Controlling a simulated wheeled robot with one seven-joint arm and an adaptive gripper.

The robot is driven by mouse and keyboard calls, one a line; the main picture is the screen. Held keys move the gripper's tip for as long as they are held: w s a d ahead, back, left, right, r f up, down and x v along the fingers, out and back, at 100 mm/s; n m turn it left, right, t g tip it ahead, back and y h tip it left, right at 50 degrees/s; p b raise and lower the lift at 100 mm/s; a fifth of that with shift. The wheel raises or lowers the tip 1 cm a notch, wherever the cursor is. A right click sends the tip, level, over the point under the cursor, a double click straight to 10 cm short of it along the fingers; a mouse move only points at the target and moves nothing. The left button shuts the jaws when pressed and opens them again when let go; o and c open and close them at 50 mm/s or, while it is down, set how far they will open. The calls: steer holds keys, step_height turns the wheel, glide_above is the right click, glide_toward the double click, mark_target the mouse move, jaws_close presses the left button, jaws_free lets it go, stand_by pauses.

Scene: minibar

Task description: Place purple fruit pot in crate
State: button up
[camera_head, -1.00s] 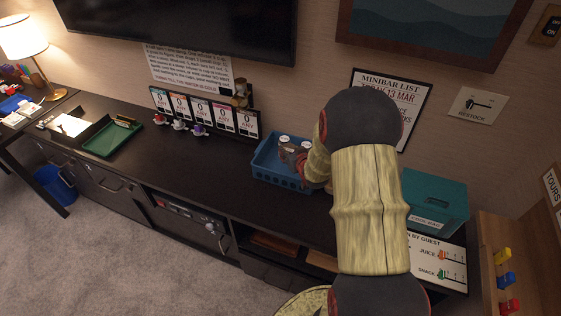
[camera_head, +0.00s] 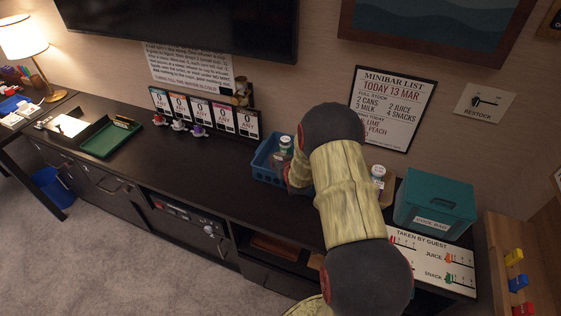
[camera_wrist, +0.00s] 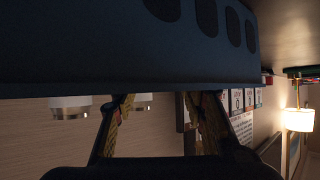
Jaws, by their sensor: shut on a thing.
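The blue slotted crate (camera_head: 265,172) stands on the dark counter. In the wrist view its slotted wall (camera_wrist: 70,50) fills the top, and the picture there is upside down. A lidded container (camera_head: 285,143) shows at the crate; silver-rimmed tops (camera_wrist: 70,108) show beside the fingers in the wrist view. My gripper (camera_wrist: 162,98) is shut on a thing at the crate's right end. Its fingertips and what they hold are hidden behind the crate wall. In the head view my arm covers the gripper. I cannot make out the purple fruit pot.
Another lidded container (camera_head: 378,172) stands right of my arm, with a teal box (camera_head: 436,203) further right. Small red, white and purple items (camera_head: 198,130) sit below the cards. A green tray (camera_head: 105,142) lies left.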

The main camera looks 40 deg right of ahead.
steer(key=shift+f, duration=0.1)
steer(key=o, duration=1)
steer(key=shift+c, duration=0.2)
